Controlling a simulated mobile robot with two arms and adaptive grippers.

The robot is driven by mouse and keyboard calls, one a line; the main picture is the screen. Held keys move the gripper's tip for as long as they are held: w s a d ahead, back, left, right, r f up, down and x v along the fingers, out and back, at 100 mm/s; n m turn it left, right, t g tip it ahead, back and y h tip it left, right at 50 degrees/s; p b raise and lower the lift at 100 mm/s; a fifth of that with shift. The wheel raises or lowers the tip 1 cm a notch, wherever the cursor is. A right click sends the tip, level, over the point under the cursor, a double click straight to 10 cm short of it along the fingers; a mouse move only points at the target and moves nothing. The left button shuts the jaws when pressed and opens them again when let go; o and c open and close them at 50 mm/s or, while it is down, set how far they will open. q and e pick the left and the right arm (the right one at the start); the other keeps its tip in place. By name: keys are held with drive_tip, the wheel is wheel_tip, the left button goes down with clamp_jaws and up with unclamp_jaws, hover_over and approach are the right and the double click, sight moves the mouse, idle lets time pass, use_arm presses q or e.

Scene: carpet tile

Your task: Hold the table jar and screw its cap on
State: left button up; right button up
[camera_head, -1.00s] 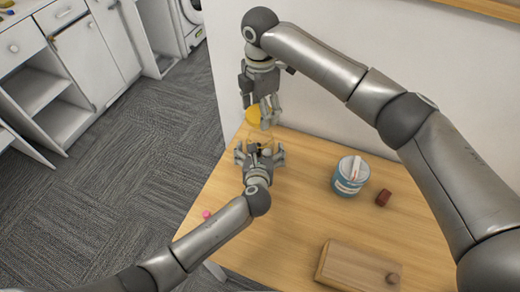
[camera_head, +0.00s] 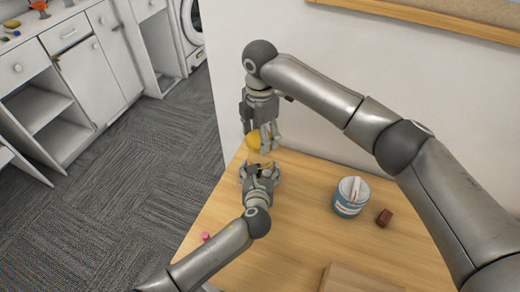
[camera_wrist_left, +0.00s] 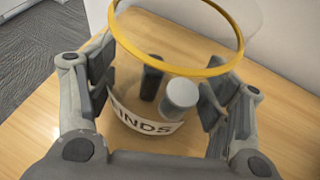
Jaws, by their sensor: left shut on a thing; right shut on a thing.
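The table jar (camera_wrist_left: 128,82) is clear, with a white label reading "INDS" in part and a yellow ring near its top in the left wrist view. A dark piece and a grey cylinder show through its wall. My left gripper (camera_head: 260,172) is shut around the jar's sides at the table's far left corner; its fingers hide most of the jar in the head view. My right gripper (camera_head: 264,138) is above it, shut on the yellow cap (camera_head: 253,142). The cap is close over the jar; I cannot tell whether they touch.
A blue-and-white tub (camera_head: 348,204) and a small dark red block (camera_head: 384,217) stand on the wooden table (camera_head: 300,195) to the right. A wooden board (camera_head: 350,280) lies at the front and a small pink object (camera_head: 206,236) at the left edge. A wall stands behind.

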sight(260, 168)
drive_tip(key=shift+f, duration=1.65)
drive_tip(key=shift+f, duration=0.9)
drive_tip(key=shift+f, duration=0.5)
